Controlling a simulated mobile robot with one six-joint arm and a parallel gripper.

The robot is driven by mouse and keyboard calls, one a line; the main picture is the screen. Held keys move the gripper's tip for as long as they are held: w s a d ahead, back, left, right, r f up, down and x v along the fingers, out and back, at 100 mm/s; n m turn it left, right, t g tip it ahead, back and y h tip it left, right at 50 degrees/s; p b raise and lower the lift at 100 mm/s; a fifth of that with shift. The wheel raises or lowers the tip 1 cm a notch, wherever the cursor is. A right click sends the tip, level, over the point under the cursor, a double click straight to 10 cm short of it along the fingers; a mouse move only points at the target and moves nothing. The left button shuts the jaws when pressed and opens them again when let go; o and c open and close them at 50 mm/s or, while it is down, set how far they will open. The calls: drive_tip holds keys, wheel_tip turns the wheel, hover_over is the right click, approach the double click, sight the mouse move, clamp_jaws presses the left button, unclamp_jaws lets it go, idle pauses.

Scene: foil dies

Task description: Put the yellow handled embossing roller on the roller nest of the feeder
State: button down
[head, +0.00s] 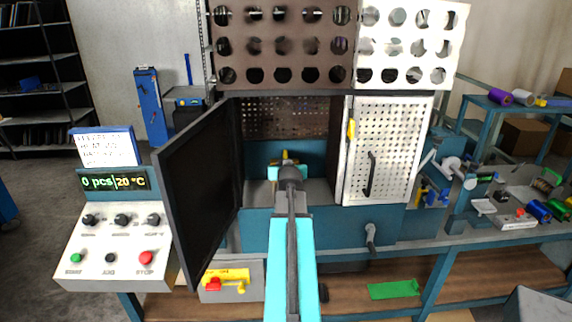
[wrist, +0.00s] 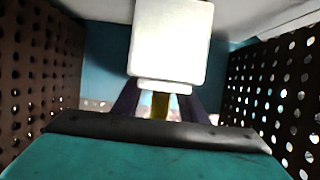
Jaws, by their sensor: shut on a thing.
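My gripper (head: 287,168) reaches into the open bay of the blue machine. In the wrist view its dark fingers (wrist: 160,103) are closed on a narrow yellow handle (wrist: 160,105). A pale collar and a white block (wrist: 172,40) sit just beyond the handle and look joined to it; this appears to be the yellow handled embossing roller. In the head view only a bit of yellow (head: 286,155) shows past my wrist, and my arm hides the rest. I cannot make out the feeder's roller nest for sure.
A dark door (head: 200,180) stands open at the bay's left, and a white perforated door (head: 385,150) is at its right. Perforated walls flank my gripper closely in the wrist view. A control panel (head: 115,235) stands left. Coloured rolls (head: 540,210) lie on the right bench.

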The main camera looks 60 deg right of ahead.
idle(0.4)
drive_tip(key=shift+f+p, duration=0.45)
drive_tip(key=shift+f, duration=1.35)
drive_tip(key=c, duration=1.1)
unclamp_jaws()
drive_tip(key=shift+f, duration=0.1)
drive_tip(key=shift+s+a, duration=0.15)
drive_tip(key=shift+b+v, duration=0.75)
drive_tip(key=shift+v, duration=2.15)
drive_tip(key=shift+a+b, duration=0.1)
drive_tip(key=shift+b, duration=0.6)
drive_tip(key=shift+b, duration=0.3)
